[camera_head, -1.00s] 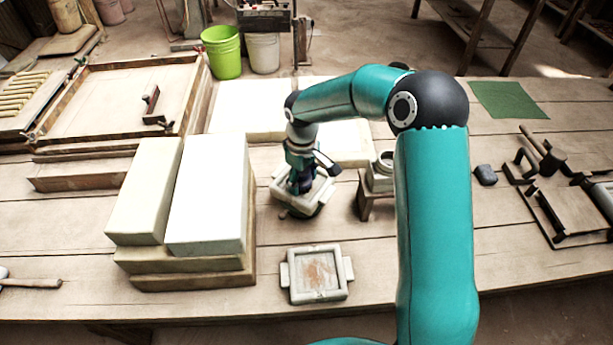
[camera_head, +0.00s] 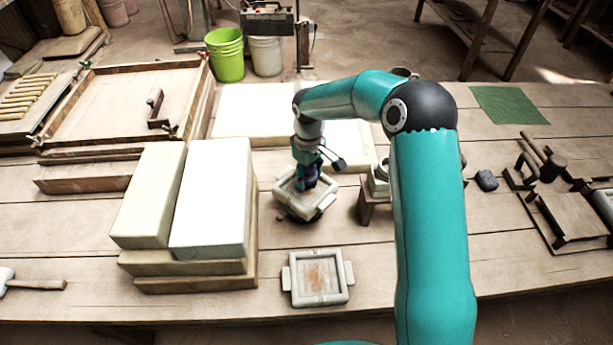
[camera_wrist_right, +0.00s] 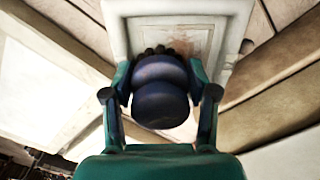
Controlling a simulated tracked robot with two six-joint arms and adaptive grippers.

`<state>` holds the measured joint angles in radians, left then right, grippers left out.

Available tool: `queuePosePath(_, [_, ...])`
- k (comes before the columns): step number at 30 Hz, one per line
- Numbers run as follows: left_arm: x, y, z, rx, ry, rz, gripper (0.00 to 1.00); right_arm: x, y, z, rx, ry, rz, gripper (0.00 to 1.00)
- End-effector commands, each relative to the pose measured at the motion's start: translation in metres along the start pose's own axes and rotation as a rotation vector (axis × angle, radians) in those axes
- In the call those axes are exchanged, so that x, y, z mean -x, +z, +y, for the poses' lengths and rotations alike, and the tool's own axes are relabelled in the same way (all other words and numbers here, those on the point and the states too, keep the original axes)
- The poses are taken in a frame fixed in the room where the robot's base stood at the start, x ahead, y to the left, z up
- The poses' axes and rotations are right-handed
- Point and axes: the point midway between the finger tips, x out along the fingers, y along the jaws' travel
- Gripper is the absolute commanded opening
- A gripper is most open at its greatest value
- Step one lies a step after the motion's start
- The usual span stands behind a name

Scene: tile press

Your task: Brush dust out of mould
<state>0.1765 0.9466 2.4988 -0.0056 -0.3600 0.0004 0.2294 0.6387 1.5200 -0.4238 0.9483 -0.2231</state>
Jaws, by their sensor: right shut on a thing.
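My right gripper (camera_head: 310,172) is shut on a brush (camera_wrist_right: 160,92) with a dark blue rounded handle and dark bristles, clearest in the right wrist view. It holds the brush low over a pale square mould (camera_head: 290,206) in the middle of the bench. In the right wrist view the mould (camera_wrist_right: 118,28) has a raised rim and a reddish-brown dust patch (camera_wrist_right: 188,46) on its floor beside the bristles. The brush hides part of that floor, and bristle contact is unclear. My left gripper is not in view.
A second pale mould (camera_head: 346,293) with reddish dust sits at the bench's near edge. Stacked white blocks (camera_head: 210,205) stand left of the gripper. A small wooden stand (camera_head: 368,206) is close on the right. Dark tools (camera_head: 553,165) lie farther right.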

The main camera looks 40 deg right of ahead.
Motion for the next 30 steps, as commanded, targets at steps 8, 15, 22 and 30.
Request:
queuePosePath(8, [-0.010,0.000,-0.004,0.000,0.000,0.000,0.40,-0.002,0.003,-0.017,0.003,0.001,0.002,0.26])
queuePosePath(15, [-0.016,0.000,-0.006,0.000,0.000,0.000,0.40,-0.002,0.007,-0.034,0.001,0.001,0.001,0.26])
queuePosePath(22, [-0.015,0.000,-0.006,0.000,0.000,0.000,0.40,-0.002,0.008,-0.036,0.001,0.000,-0.001,0.25])
queuePosePath(30, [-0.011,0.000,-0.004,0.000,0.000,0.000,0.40,0.005,0.008,-0.036,0.000,0.000,0.000,0.26])
